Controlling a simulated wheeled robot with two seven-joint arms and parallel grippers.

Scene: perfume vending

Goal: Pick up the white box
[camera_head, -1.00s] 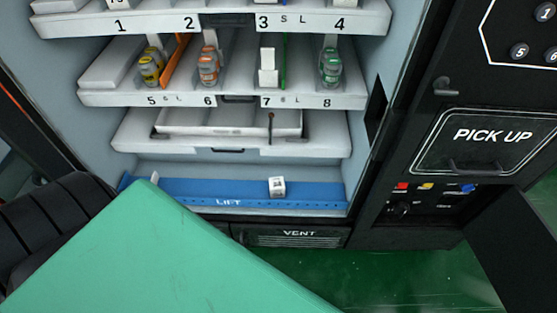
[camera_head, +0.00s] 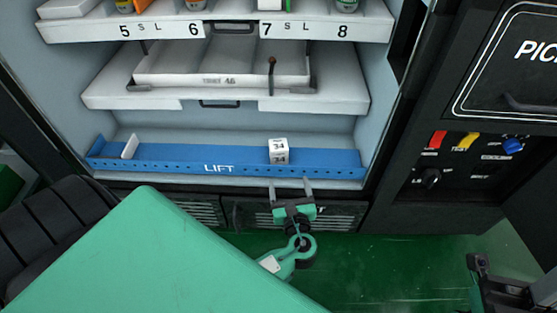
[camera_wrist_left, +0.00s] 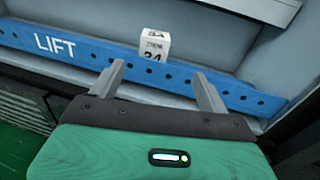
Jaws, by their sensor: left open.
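The white box (camera_head: 279,151), a small cube printed with "34", sits on the blue lift tray (camera_head: 335,171) at the bottom of the vending machine. In the left wrist view, the white box (camera_wrist_left: 154,45) stands behind the tray's front lip, beyond the fingertips. My left gripper (camera_head: 291,184) is open and empty, in front of the lift and just below the box, apart from it. In the left wrist view its two fingers (camera_wrist_left: 160,80) are spread, with the box nearer the left finger. The box's lower part is hidden by the lip.
A white shelf (camera_head: 345,97) hangs above the lift. The numbered shelf (camera_head: 225,27) with several items is higher up. A control panel (camera_head: 465,160) with red, yellow and blue switches stands to the right. Green floor (camera_head: 400,275) lies in front.

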